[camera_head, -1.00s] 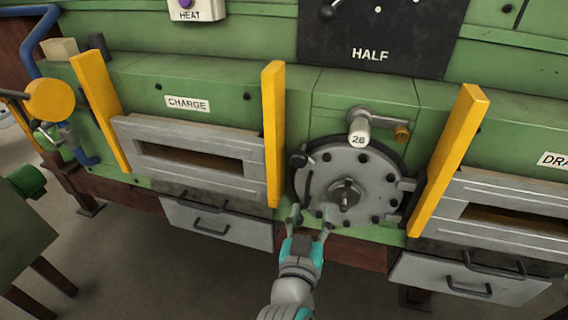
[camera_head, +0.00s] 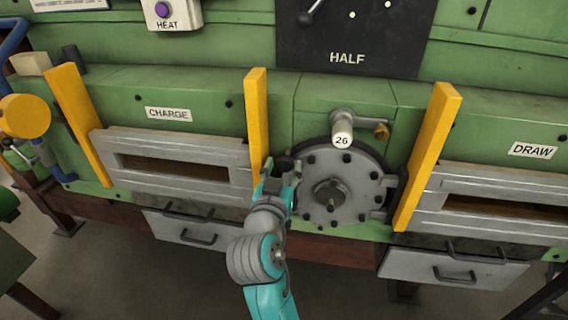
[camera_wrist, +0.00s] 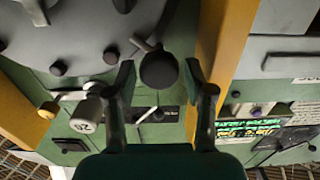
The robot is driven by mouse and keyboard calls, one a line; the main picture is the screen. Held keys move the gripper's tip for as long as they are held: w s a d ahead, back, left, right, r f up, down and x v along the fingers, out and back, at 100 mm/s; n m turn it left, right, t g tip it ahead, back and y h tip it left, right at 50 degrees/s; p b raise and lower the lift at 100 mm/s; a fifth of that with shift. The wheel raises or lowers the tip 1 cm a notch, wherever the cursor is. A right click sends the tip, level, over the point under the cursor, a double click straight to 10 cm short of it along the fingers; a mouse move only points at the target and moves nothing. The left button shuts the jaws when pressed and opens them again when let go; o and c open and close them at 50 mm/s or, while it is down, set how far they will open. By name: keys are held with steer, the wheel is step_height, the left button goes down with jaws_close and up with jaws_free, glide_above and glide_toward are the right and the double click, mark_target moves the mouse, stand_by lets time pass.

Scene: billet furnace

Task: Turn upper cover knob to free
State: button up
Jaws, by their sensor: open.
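The round grey cover (camera_head: 350,185) is on the green furnace front, with dark bolts and a central hub. The upper cover knob, a black ball (camera_wrist: 158,70) on a short stem, sits at the cover's rim, beside a yellow bar. In the head view it is a dark knob (camera_head: 284,163) at the cover's upper left, partly hidden by my gripper (camera_head: 282,172). In the wrist view the knob shows between the two fingertips of my gripper (camera_wrist: 159,78), with a gap on each side. My gripper is open and holds nothing. Depth to the knob is hard to judge.
Yellow bars (camera_head: 257,120) and (camera_head: 428,155) flank the cover closely. The slotted charge door (camera_head: 180,158) is left and the draw door (camera_head: 490,195) right. Open floor lies below.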

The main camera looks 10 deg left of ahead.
steer(key=shift+w, duration=0.95)
steer(key=c, duration=0.9)
steer(key=shift+o, duration=0.2)
